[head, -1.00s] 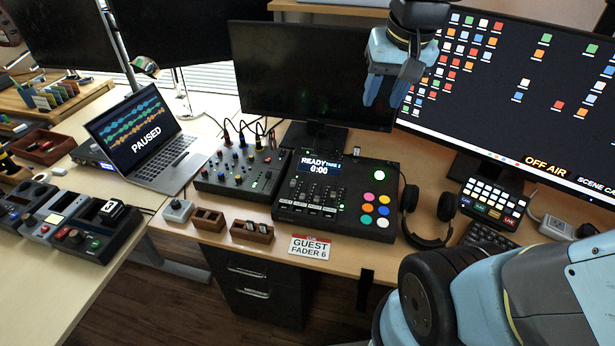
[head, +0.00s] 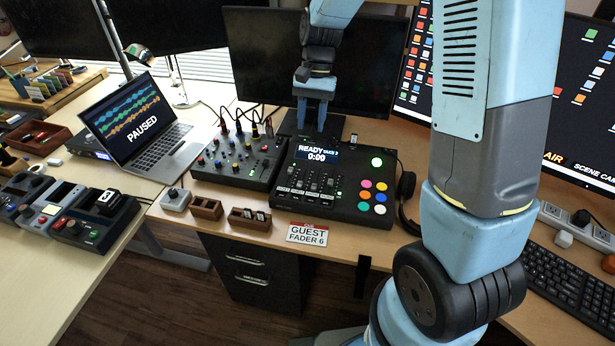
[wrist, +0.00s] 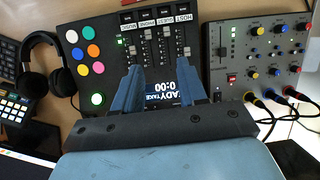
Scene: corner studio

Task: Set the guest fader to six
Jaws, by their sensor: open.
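The fader console (head: 350,208) stands on the desk; its screen reads READY, TAKE 2, 0:00. It also shows upside down in the wrist view (wrist: 112,58), with faders labelled host, guest, phone and music. The guest fader (wrist: 166,32) is second from the right there, its cap close to the label end. In the head view the guest fader (head: 299,184) is second from the left and small. My gripper (head: 312,128) is open and empty above the console's far edge, pointing down. In the wrist view my gripper's fingers (wrist: 160,72) spread over the screen area, apart from the caps.
A smaller mixer (head: 235,160) with cables stands left of the console. A dark monitor (head: 265,65) rises behind my gripper. Headphones (wrist: 45,62) lie beside the console. A card (head: 307,233) reading GUEST FADER 6 is at the desk's front edge, near small wooden holders (head: 207,208).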

